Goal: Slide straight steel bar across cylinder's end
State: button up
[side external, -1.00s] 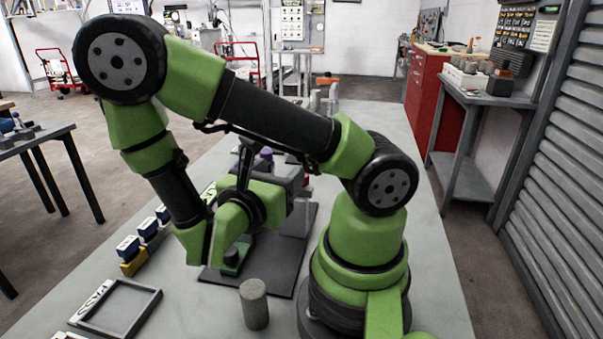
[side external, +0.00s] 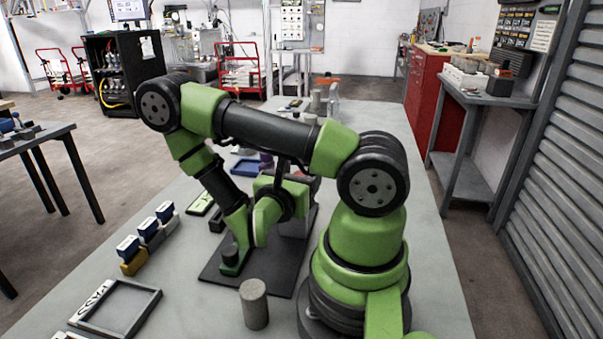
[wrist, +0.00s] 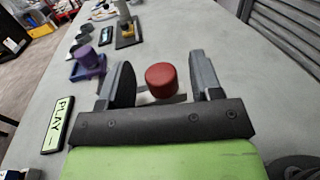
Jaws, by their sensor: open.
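A red cylinder (wrist: 161,79) stands upright in the wrist view, seen between the two fingers of my gripper (wrist: 161,60). The fingers are open with a gap on both sides of it, and I cannot tell whether they are level with it. A grey flat piece shows low beside the red cylinder, partly hidden by the gripper; I cannot tell whether it is the steel bar. In the side view my gripper is mostly hidden behind my arm. A grey cylinder (side external: 254,303) stands upright on the table close to my base.
A dark mat (side external: 275,280) lies under my arm. A purple cylinder (wrist: 89,58) stands on a blue tray at left. A PLAY plate (wrist: 57,125) lies near it. Blue-and-white blocks (side external: 128,247) and an open frame marked PASS (side external: 148,308) line the table's left side.

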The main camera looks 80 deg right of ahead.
jog(key=shift+s+d, duration=0.15)
jog(key=shift+d, duration=0.4)
jog(key=shift+c, duration=0.4)
grip_shut()
jog(key=w, duration=0.9)
jog(key=shift+w, duration=0.1)
jog(key=shift+o, duration=0.4)
grip_release()
jog(key=shift+a, duration=0.1)
jog(key=w+a, duration=0.1)
jog(key=a, duration=0.8)
jog(key=shift+w+a, duration=0.3)
jog(key=shift+w, duration=0.1)
